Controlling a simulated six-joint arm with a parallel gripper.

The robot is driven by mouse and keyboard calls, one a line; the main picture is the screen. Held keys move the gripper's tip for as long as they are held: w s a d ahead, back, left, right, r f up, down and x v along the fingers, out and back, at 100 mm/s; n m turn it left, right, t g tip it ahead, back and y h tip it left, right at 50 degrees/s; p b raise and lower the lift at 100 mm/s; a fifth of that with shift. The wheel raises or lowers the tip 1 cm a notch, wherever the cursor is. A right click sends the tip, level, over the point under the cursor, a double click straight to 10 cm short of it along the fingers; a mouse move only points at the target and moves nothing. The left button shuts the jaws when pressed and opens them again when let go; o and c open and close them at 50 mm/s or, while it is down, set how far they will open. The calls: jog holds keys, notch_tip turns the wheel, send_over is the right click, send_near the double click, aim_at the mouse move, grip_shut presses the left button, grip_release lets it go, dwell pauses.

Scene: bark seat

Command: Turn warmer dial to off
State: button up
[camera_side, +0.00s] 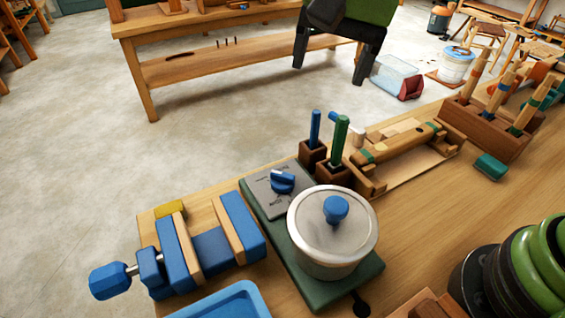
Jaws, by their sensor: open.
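The warmer (372,268) is a green base on the wooden bench, with a grey label plate (262,198) at its far left end. The blue dial (284,184) stands on that plate and has a pale mark on top. The lettering around it is too small to read, so I cannot tell its setting. A metal pot (318,247) with a blue-knobbed lid sits on the base just right of the dial. My gripper (330,73) is at the top of the view, black with a green body, fingers apart and empty. It is well clear of the dial.
A blue vise (212,246) is left of the warmer, with a blue tray (232,303) in front. Wooden blocks holding a blue and a green-handled tool (340,138) stand close behind it. A tool rack (495,128) stands farther right.

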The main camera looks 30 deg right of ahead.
jog(key=m+g+h, duration=0.1)
jog(key=m+g, duration=0.1)
send_near(283, 174)
notch_tip(283, 174, down, 9)
jog(key=shift+s+a, duration=0.1)
jog(key=c, duration=0.9)
